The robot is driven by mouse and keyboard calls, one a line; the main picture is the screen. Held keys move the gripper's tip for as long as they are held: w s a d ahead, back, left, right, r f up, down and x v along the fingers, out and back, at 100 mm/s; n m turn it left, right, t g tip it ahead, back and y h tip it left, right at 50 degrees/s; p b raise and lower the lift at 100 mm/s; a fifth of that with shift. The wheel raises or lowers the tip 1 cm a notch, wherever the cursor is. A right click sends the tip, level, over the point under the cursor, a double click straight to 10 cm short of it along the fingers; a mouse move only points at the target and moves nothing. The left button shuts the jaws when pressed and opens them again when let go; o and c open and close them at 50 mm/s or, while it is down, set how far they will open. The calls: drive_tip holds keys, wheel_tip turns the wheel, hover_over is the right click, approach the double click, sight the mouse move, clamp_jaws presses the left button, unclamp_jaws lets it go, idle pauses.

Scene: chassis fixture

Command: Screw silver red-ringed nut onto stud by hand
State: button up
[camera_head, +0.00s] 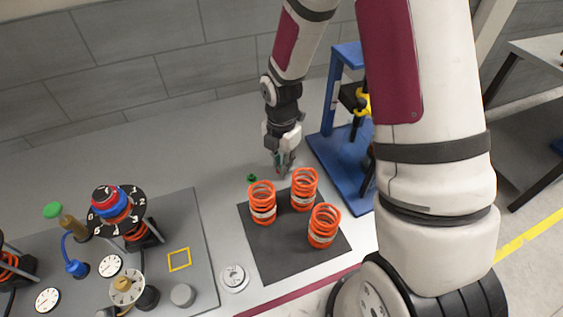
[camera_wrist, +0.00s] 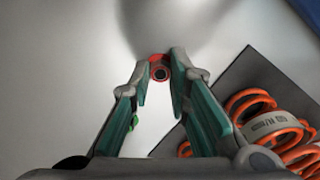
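My gripper (camera_head: 284,168) points down, close to the grey table top behind the dark mat in the head view. In the wrist view my gripper (camera_wrist: 161,72) has its two teal-padded fingers apart. The red-ringed nut (camera_wrist: 159,68), with a dark round centre, sits between the fingertips and nearly fills the gap. I cannot tell whether the fingers press on it. The nut cannot be made out in the head view. I cannot make out the stud with certainty in either view.
Several orange springs (camera_head: 323,226) stand on the dark mat (camera_head: 285,267) just in front of my gripper. A small green item (camera_head: 252,178) lies left of it. A blue stand (camera_head: 347,168) rises to the right. A grey panel (camera_head: 203,262) with gauges and knobs is at left.

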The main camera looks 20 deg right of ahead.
clamp_jaws()
drive_tip(key=shift+r, duration=0.15)
drive_tip(key=shift+r+p, duration=0.75)
drive_tip(key=shift+r, duration=0.45)
